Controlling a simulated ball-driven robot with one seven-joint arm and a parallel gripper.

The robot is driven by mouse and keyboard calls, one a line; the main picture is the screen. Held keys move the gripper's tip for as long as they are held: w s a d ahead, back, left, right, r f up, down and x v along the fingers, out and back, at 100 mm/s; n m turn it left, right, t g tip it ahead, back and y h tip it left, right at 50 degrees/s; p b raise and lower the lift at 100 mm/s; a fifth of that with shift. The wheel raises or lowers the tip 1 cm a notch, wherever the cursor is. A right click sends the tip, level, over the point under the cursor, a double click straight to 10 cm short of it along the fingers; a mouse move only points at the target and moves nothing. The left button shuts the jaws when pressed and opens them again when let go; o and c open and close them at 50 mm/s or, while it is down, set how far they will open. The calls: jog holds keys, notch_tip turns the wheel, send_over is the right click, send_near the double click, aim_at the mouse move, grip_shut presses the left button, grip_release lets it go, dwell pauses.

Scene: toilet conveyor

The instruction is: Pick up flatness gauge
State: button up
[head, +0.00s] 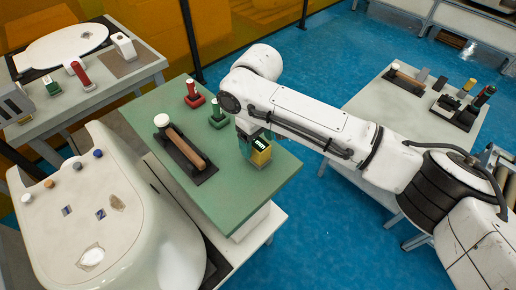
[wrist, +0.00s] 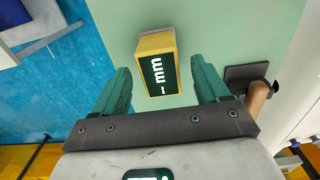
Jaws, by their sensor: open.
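The flatness gauge looks to be the small yellow box with a dark display and pale characters. It is near the right edge of the green tabletop in the head view (head: 261,158) and at upper centre in the wrist view (wrist: 156,69). My gripper (wrist: 161,78) is open, with one teal finger on each side of the gauge and visible gaps between. In the head view my gripper (head: 256,148) is directly above and around the gauge, partly hiding it.
On the green table (head: 250,187) a black tray (head: 199,177) holds a wooden-handled tool, left of the gauge. A white toilet body (head: 130,225) stands front left. A tool table (head: 375,110) is at right.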

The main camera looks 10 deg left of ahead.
jog(key=shift+f, duration=1)
jog(key=c, duration=1.2)
jog(key=shift+c, duration=0.2)
jog(key=shift+r, duration=0.15)
